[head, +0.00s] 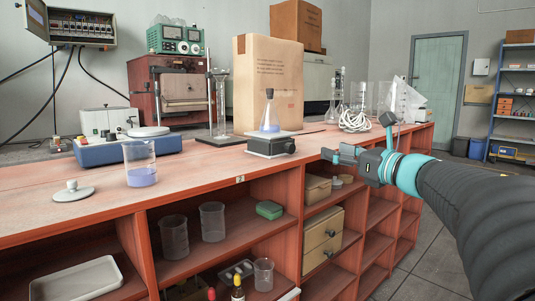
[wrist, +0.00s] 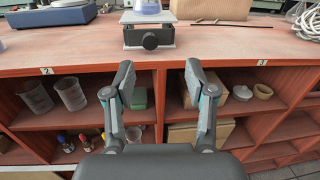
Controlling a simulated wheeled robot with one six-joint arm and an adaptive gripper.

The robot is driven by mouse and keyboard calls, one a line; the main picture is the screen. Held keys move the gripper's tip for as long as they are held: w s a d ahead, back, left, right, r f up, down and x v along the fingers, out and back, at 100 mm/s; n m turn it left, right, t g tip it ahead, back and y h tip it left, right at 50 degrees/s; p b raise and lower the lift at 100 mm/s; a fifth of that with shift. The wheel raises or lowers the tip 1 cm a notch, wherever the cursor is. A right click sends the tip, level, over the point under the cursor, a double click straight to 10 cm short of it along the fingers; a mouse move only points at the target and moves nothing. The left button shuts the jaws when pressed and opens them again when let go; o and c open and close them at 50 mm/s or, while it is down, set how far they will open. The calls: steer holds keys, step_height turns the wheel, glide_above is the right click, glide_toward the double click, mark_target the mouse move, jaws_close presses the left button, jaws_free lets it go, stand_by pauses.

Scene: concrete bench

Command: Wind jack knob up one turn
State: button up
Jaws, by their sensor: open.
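The lab jack (head: 272,145) is a low dark box with a pale top plate, near the front edge of the bench. Its dark round knob (head: 290,147) is on its side. In the wrist view the jack (wrist: 148,20) is at the top, with its knob (wrist: 150,41) facing me. A conical flask (head: 269,120) with blue liquid stands on the jack. My gripper (head: 332,154) is open and empty, in front of the bench and apart from the knob. In the wrist view its fingers (wrist: 160,66) are spread, with the knob beyond them, slightly left of centre.
A beaker of blue liquid (head: 141,168) and a balance (head: 125,146) stand left of the jack. A cardboard box (head: 267,85) is behind it. A coiled white cable (head: 355,121) and glassware are to the right. Open shelves (head: 230,235) lie below the bench top.

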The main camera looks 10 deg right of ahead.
mark_target(292, 148)
steer(key=w+a+n, duration=0.1)
steer(key=w+a, duration=0.1)
steer(key=w, duration=0.1)
steer(key=w+a+f+n+g+y, duration=0.1)
steer(key=w+a, duration=0.2)
steer(key=w, duration=0.1)
steer(key=w+a+n+p, duration=0.1)
steer(key=w+a, duration=0.2)
steer(key=shift+w+a+f+g, duration=0.1)
steer(key=shift+w+f+g, duration=0.1)
steer(key=shift+w+g, duration=0.15)
jaws_close()
